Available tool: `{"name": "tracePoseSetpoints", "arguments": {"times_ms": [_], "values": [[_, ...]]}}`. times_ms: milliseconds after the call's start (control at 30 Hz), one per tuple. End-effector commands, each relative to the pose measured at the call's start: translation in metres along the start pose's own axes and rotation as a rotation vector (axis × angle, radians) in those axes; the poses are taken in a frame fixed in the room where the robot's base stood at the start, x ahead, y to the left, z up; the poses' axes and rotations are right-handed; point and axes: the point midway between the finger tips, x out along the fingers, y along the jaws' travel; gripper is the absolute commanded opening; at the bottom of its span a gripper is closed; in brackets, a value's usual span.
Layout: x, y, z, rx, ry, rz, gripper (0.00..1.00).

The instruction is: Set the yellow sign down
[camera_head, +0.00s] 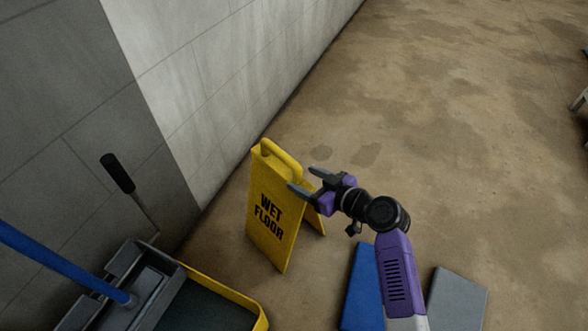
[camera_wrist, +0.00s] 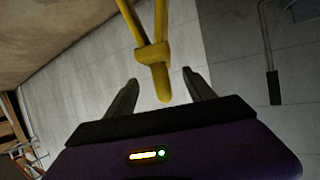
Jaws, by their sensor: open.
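The yellow sign (camera_head: 272,215) is a folding A-frame with black "WET FLOOR" lettering. In the head view it stands upright on the brown floor, its two panels spread, near the wall. Its top handle (camera_head: 278,156) is at the upper edge. My gripper (camera_head: 302,180) is open beside the upper right of the sign.
A mop bucket (camera_head: 140,285) with a yellow rim, a black-gripped lever (camera_head: 118,174) and a blue pole (camera_head: 60,262) stands at lower left. A blue panel (camera_head: 362,290) and a grey panel (camera_head: 457,298) lie near my arm. The floor at upper right is mostly clear.

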Motion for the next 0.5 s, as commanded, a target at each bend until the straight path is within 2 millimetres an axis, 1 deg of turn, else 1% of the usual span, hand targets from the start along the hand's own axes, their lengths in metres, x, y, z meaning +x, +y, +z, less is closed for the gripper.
{"name": "tracePoseSetpoints", "arguments": {"times_ms": [33,100,200,333,500], "values": [[-0.011,0.000,-0.002,0.001,0.000,0.001,0.63],[-0.022,0.000,-0.001,0.000,-0.001,0.002,0.63],[-0.033,-0.001,-0.001,-0.001,-0.001,-0.001,0.63],[-0.040,0.000,0.000,-0.001,0.000,0.000,0.63],[-0.042,0.000,0.000,-0.001,0.000,-0.001,0.63]]}}
